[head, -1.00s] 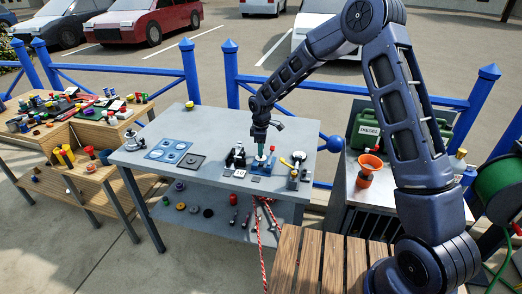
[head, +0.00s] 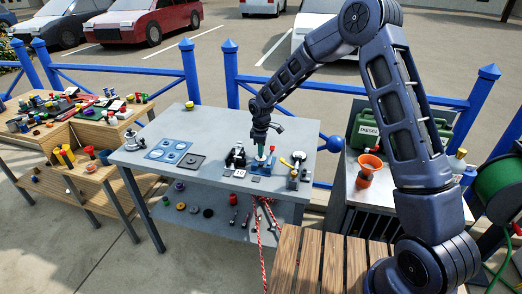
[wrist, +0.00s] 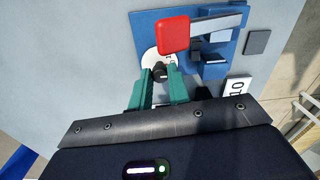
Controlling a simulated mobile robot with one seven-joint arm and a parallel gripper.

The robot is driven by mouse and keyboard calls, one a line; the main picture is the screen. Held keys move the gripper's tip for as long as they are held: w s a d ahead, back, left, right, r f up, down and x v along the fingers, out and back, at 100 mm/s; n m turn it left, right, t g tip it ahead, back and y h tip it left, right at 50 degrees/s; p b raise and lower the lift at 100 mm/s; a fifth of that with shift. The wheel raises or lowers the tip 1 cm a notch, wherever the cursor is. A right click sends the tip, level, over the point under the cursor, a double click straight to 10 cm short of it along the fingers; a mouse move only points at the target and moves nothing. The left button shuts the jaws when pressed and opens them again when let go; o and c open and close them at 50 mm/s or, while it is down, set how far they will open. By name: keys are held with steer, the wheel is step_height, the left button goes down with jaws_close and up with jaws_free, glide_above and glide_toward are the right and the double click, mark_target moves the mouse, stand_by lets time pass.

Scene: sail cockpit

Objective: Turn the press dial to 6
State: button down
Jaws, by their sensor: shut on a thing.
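The press stands on a blue base (wrist: 219,62) in the wrist view, with a red block (wrist: 173,35) on a grey bar above it. The press dial (wrist: 153,58) is a white disc with a small black knob (wrist: 160,73) at its near side. My gripper (wrist: 162,75), with teal fingers, is shut on the black knob. The red block and fingers cover part of the disc, and its marks are too small to read. In the head view my gripper (head: 261,151) points down at the press on the grey table.
The grey table (head: 215,133) also holds a blue panel with round discs (head: 172,150), a black device (head: 237,157) left of the press and a device with a yellow knob (head: 298,165) to the right. A card reading 10 (wrist: 237,87) lies close by.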

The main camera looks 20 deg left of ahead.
steer(key=m, duration=0.4)
steer(key=shift+m, duration=2.3)
steer(key=c, duration=1.3)
jaws_free()
steer(key=shift+r, duration=0.1)
step_height(320, 180, up, 11)
steer(key=shift+w+d+f, duration=0.1)
steer(key=shift+f, duration=0.1)
